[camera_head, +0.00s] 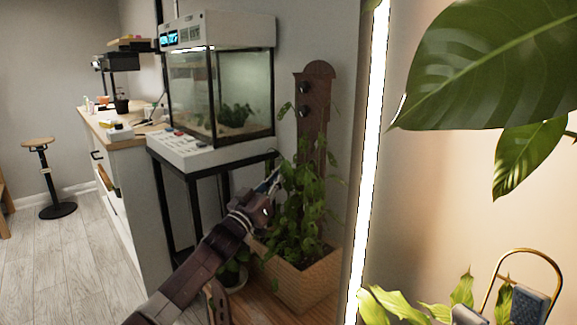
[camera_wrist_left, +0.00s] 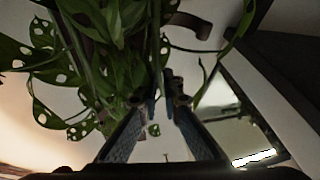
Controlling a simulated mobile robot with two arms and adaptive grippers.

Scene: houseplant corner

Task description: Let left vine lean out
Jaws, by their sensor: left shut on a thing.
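A leafy potted vine (camera_head: 298,200) climbs a brown wooden board (camera_head: 316,130) in a tan planter box (camera_head: 305,282). My left arm reaches in from the lower left, and its gripper (camera_head: 271,184) is at the left side of the foliage. In the left wrist view the fingers of my left gripper (camera_wrist_left: 170,88) converge on a thin green vine stem (camera_wrist_left: 156,50). Leaves with holes hang left of the fingers. The exact grip is partly hidden in shade. My right gripper (camera_head: 500,308) is at the lower right, with its fingers apart.
A glass terrarium (camera_head: 222,95) stands on a black-legged stand just left of the vine. A bright vertical light strip (camera_head: 368,150) stands right of it. Large leaves (camera_head: 490,60) fill the upper right. A gold hoop (camera_head: 530,252) rises around my right gripper.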

